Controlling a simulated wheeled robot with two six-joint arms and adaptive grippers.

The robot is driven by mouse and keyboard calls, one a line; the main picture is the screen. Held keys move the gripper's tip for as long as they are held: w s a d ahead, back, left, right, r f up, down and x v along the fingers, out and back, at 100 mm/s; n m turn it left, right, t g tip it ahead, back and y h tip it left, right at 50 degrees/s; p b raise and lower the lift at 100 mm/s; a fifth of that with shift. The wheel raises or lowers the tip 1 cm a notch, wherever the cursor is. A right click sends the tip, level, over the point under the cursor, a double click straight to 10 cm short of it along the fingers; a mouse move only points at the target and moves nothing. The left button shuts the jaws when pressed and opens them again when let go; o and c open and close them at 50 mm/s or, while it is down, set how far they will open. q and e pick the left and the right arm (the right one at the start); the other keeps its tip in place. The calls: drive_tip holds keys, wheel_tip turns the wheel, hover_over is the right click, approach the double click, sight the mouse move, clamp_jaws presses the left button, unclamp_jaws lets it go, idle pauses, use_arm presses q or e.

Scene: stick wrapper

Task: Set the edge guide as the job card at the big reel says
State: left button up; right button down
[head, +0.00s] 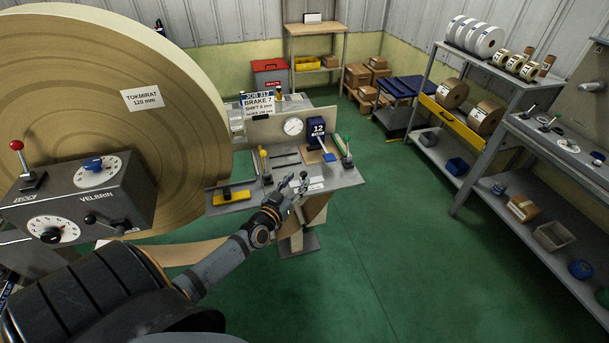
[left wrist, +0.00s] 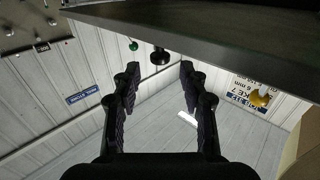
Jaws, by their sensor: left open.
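The job card (head: 258,104) stands at the back of a grey work plate (head: 232,206) beside the big reel (head: 110,70); I read "BRAKE 7" and "SHIFT 6 mm", with the lowest line too small. The card also shows in the left wrist view (left wrist: 243,92), partly behind a yellow knob (left wrist: 261,97). My left gripper (head: 296,184) is open at the plate's front edge. In the left wrist view, its spread fingers (left wrist: 159,72) have nothing between them, with a black knob (left wrist: 160,56) beyond. I cannot tell which part is the edge guide. My right gripper is out of view.
A control box (head: 84,195) with dials stands at left. A shelf rack (head: 500,75) is at right. Green floor between is clear.

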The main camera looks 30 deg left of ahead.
sight(302, 175)
use_arm(q)
drive_tip(key=w+b, duration=0.1)
drive_tip(key=w, duration=0.4)
drive_tip(key=shift+a, duration=0.2)
clamp_jaws()
